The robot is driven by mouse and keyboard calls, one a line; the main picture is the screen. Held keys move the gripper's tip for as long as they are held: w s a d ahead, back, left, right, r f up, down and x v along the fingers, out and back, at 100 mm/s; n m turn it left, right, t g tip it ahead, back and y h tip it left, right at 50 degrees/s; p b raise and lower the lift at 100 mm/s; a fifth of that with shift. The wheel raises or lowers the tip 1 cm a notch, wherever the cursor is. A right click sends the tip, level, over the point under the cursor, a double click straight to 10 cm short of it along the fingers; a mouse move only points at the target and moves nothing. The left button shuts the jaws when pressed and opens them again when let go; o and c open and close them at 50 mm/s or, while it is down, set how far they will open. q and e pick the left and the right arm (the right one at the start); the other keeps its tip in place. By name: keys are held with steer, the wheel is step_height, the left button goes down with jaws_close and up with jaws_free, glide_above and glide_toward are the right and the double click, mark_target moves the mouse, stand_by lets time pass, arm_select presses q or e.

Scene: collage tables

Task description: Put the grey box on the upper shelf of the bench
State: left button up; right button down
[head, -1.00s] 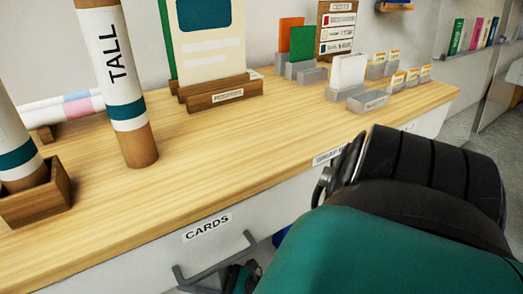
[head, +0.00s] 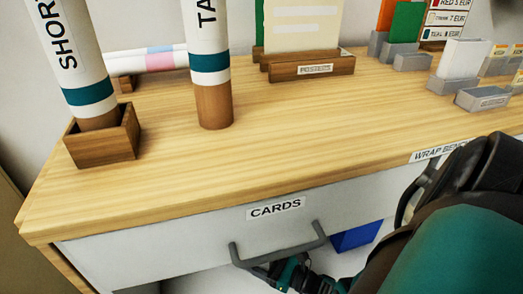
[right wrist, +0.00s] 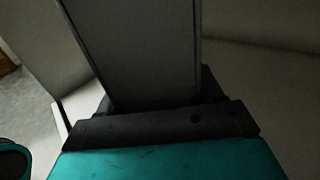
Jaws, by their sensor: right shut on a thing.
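In the right wrist view a plain grey slab-like face (right wrist: 145,50), which I take for the grey box, rises from between the dark jaws of my right gripper (right wrist: 160,118). The jaws are shut on it; the view is dark and its far end is cut off. In the head view my right gripper (head: 285,273) is low in front of the bench (head: 170,165), just under the drawer handle; the box is not distinguishable there. The upper shelf is not clearly visible below the drawer front. My left gripper is out of view.
The CARDS drawer (head: 215,215) has a protruding grey handle (head: 290,249) close above the gripper. A blue object (head: 355,237) is below the drawer. On top stand a tall tube (head: 212,90), a short tube in a wooden holder (head: 105,148), and a posters stand (head: 310,67).

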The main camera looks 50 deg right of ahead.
steer(key=shift+w+f, duration=0.1)
steer(key=shift+f, duration=0.25)
step_height(320, 180, down, 4)
steer(key=b, duration=0.3)
steer(key=shift+r+b, duration=0.2)
steer(key=shift+b, duration=0.1)
steer(key=shift+r, duration=0.1)
steer(key=shift+c, duration=0.8)
jaws_free()
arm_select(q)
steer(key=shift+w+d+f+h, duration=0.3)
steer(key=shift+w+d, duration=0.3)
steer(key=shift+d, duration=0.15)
arm_select(e)
steer(key=v, duration=1.1)
steer(key=shift+s+d, duration=0.15)
steer(key=shift+s, duration=0.4)
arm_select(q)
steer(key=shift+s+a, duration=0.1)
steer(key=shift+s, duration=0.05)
